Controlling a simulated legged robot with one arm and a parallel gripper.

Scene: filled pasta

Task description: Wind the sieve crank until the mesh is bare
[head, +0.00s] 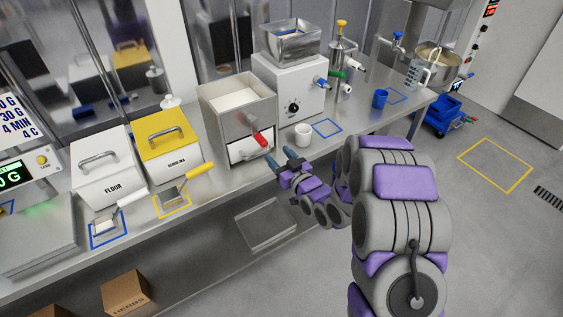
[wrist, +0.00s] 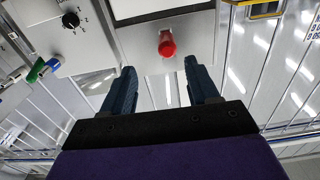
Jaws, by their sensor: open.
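The sieve (head: 237,118) is a grey metal box on the steel bench. White powder (head: 235,99) shows in its open top and hides the mesh in the head view. The crank has a red handle (head: 260,139) on the sieve's front, pointing outward. In the wrist view the red handle (wrist: 167,43) is seen nearly end-on, beyond the fingertips and roughly between them. My gripper (head: 279,157) is open and empty, just in front of and below the handle, apparently not touching it. Both blue fingers show spread in the wrist view (wrist: 160,64).
A white machine (head: 289,91) with a black dial and hopper stands right of the sieve. A white cup (head: 303,133) stands near it, beside a blue outlined square. Left are a yellow-lidded bin (head: 168,135) and the flour bin (head: 104,170). Open floor lies at right.

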